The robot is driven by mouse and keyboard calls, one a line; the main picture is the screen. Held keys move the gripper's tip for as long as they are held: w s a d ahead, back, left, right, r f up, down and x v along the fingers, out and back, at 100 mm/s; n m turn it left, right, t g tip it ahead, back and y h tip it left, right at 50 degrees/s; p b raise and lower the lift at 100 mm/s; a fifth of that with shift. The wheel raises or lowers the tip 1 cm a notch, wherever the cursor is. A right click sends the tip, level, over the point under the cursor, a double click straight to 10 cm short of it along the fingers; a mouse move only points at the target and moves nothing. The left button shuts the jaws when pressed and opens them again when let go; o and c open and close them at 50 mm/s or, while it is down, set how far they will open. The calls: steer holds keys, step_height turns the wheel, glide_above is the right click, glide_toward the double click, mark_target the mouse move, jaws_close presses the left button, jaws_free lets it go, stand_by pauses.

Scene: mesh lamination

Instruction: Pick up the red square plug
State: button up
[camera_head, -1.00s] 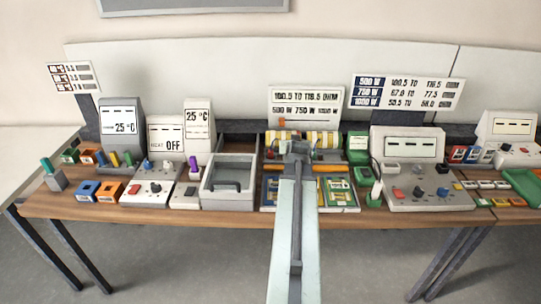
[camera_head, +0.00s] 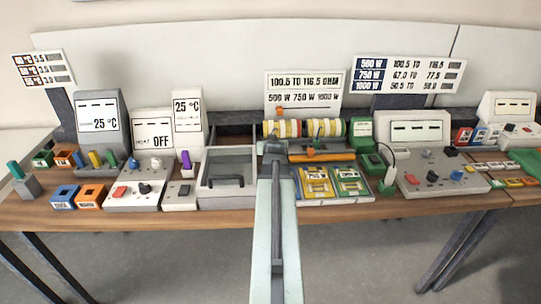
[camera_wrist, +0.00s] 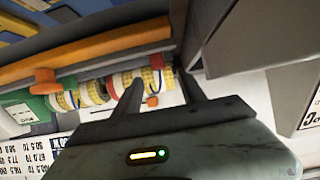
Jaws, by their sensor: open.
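I cannot single out a red square plug with certainty. In the head view, a red block (camera_head: 120,191) sits on the left control box, and another red block (camera_head: 412,179) sits on the right control box. Both are small, so I cannot tell whether either is a plug. My gripper (camera_head: 270,150) is in front of the striped rolls (camera_head: 325,127), away from both red blocks. In the wrist view, my gripper (camera_wrist: 158,85) is open, its two dark fingers apart with nothing held. The rolls and an orange knob (camera_wrist: 45,82) show beyond the fingers.
A grey open tray (camera_head: 226,190) stands left of my arm. Blue and orange boxes (camera_head: 90,195) stand farther left. Upright signs line the back. The table's front edge (camera_head: 220,216) is mostly clear.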

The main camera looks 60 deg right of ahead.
steer(key=shift+b+x, duration=1.95)
steer(key=shift+x, duration=2.15)
steer(key=shift+s+a+f, duration=0.1)
steer(key=shift+s+a, duration=0.05)
steer(key=shift+s, duration=0.05)
jaws_close()
